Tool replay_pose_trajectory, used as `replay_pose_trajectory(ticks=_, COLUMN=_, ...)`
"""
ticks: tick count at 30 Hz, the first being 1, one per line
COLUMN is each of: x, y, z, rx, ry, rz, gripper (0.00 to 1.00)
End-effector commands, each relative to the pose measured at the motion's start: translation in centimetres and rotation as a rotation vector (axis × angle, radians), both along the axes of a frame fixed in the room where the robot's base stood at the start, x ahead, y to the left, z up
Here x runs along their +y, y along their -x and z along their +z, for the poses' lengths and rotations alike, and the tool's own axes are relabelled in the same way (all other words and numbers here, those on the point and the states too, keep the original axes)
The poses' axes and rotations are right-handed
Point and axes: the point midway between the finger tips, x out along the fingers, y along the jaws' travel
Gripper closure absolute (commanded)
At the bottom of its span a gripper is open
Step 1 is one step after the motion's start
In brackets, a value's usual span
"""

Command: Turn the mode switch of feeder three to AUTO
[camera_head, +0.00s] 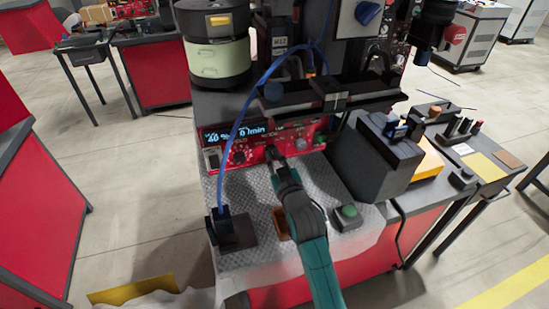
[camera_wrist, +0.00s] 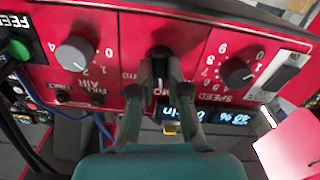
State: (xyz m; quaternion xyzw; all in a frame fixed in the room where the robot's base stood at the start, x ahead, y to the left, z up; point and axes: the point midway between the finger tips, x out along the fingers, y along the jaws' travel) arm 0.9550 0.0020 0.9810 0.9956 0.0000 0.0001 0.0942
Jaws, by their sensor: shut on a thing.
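The red control panel (camera_head: 257,148) of the feeder fills the top of the wrist view (camera_wrist: 190,25), where it appears upside down. Its mode switch, a small black knob (camera_wrist: 159,52), sits between the two dials in the wrist view. My gripper (camera_wrist: 161,68) is shut on this knob, one finger on each side. In the head view my gripper (camera_head: 272,153) reaches the panel front from below and hides the switch. The fingers cover much of the lettering around the knob, so I cannot tell which position it points to.
The speed dial (camera_wrist: 237,72) and the air dial (camera_wrist: 75,53) flank my fingers closely. A blue cable (camera_head: 239,115) arches left of my arm to a black block (camera_head: 232,232). A green button box (camera_head: 347,214) stands right of my arm, with a grey box (camera_head: 372,160) beyond.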

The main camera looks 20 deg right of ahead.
Motion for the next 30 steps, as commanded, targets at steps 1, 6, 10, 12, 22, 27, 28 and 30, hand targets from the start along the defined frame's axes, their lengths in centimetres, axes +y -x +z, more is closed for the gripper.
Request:
replay_pose_trajectory(ticks=1, x=0.00, y=0.00, z=-0.03, rx=0.001, ry=-0.045, rz=0.000, gripper=1.00)
replay_pose_trajectory(ticks=6, x=-0.02, y=0.00, z=-0.04, rx=0.001, ry=-0.206, rz=0.000, gripper=1.00)
replay_pose_trajectory(ticks=10, x=-0.03, y=0.00, z=-0.04, rx=0.001, ry=-0.330, rz=0.000, gripper=1.00)
replay_pose_trajectory(ticks=12, x=-0.03, y=0.00, z=-0.05, rx=0.001, ry=-0.396, rz=0.000, gripper=1.00)
replay_pose_trajectory(ticks=22, x=-0.06, y=0.00, z=-0.06, rx=0.001, ry=-0.694, rz=0.000, gripper=1.00)
replay_pose_trajectory(ticks=27, x=-0.07, y=0.00, z=-0.07, rx=0.001, ry=-0.817, rz=0.000, gripper=1.00)
replay_pose_trajectory(ticks=28, x=-0.07, y=0.00, z=-0.07, rx=0.001, ry=-0.835, rz=0.000, gripper=1.00)
replay_pose_trajectory(ticks=30, x=-0.07, y=0.00, z=-0.07, rx=0.001, ry=-0.873, rz=0.000, gripper=1.00)
